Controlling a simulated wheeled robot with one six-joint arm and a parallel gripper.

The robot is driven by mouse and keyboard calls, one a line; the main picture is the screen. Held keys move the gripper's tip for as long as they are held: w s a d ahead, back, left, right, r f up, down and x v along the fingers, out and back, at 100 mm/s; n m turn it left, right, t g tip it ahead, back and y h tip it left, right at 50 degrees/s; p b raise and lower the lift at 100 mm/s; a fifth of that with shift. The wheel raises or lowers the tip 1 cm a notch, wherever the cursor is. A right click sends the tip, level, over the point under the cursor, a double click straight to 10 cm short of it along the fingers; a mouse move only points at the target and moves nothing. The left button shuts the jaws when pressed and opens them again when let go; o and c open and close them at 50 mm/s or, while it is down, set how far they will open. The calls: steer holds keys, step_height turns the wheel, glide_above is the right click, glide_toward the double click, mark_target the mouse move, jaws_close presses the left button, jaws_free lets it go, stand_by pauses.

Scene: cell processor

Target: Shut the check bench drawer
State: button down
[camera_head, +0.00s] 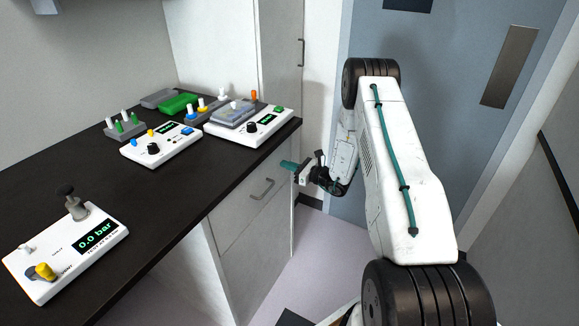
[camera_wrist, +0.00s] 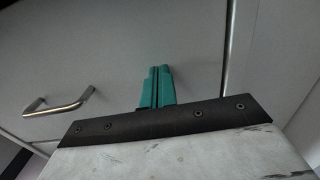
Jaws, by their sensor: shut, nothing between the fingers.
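The check bench drawer (camera_head: 247,205) is the white front under the right end of the dark bench top, with a metal bar handle (camera_head: 262,189). In the wrist view the pale drawer front (camera_wrist: 200,50) fills much of the picture, and the handle (camera_wrist: 58,104) is to the left of my gripper. My gripper (camera_head: 287,165) has teal fingers. It is shut and empty, close to the right part of the front, near its upper edge. In the wrist view the closed fingertips (camera_wrist: 160,70) point at the front. I cannot tell whether they touch it.
The dark bench top (camera_head: 160,200) carries a pressure device (camera_head: 65,250) and several instruments with knobs, such as a white unit (camera_head: 250,127) near the corner above my gripper. A blue-grey door (camera_head: 440,110) stands behind my arm. The floor (camera_head: 305,255) before the bench is clear.

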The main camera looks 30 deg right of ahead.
steer(key=shift+w+a+r, duration=0.2)
steer(key=shift+w+a, duration=0.05)
steer(key=shift+w, duration=0.1)
steer(key=shift+s+d, duration=0.1)
steer(key=v, duration=1.4)
steer(key=shift+s+d, duration=0.2)
steer(key=shift+s, duration=0.05)
steer(key=shift+f, duration=0.15)
